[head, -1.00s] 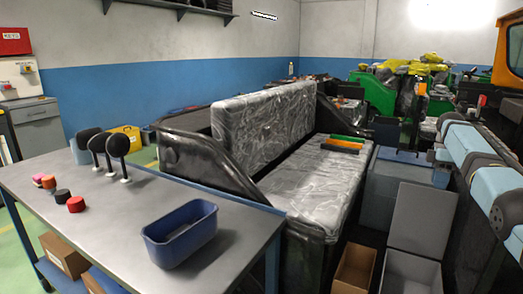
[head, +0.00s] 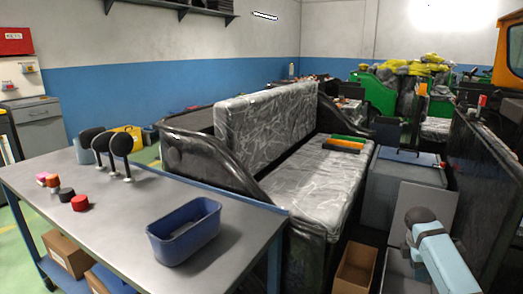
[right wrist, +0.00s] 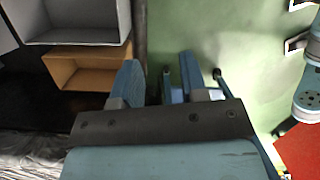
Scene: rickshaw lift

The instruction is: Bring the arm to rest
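My right arm (head: 440,258) shows at the lower right of the head view as a light blue link with a dark rounded joint. It hangs low beside the grey bins. In the right wrist view my right gripper (right wrist: 163,85) has its two blue fingers apart, with nothing held between them. It hangs over the green floor, and a cardboard box stands to the left of it. My left arm and left gripper are not in view.
A grey worktable (head: 110,222) holds a blue bin (head: 183,232), dark round paddle-like items and small coloured knobs. A plastic-wrapped seat (head: 305,180) stands behind it. Grey bins and an open cardboard box (head: 355,268) stand near my right arm.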

